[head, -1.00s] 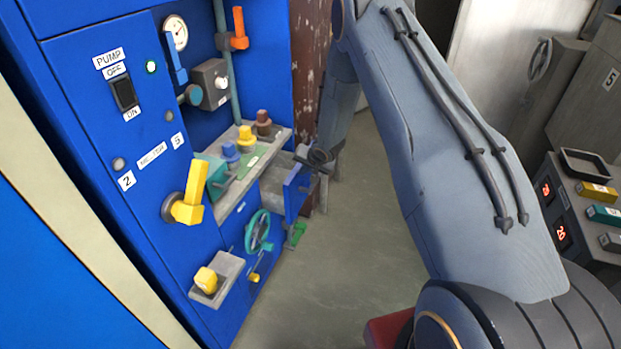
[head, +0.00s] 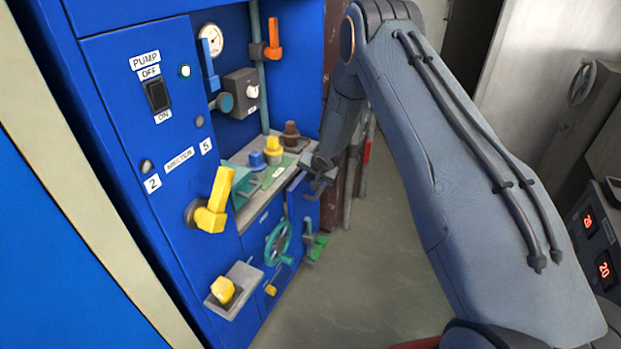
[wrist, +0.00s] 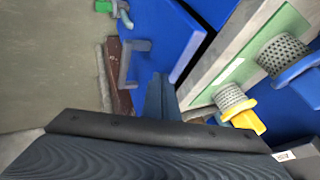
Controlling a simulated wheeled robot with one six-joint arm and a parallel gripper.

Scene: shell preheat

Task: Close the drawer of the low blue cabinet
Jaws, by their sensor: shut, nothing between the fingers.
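The low blue cabinet (head: 258,222) has a worktop with small valves. Its drawer front (head: 304,207) is at the right end under the worktop, in the head view, with a grey handle (head: 320,187). The drawer is in or nearly in; no inside shows. In the wrist view the blue drawer front (wrist: 158,40) and its grey handle (wrist: 128,64) are at the top, with a narrow dark gap beside the worktop edge. I cannot tell if it is fully flush. My gripper (wrist: 160,82) is shut and empty, close against the drawer front; contact is unclear.
A teal handwheel (head: 279,243) and a grey box with a yellow knob (head: 235,290) stick out from the cabinet front. A yellow lever (head: 214,204) juts from the tall panel. Yellow and blue valves stand on the worktop (head: 248,213). The floor (head: 375,255) in front is clear.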

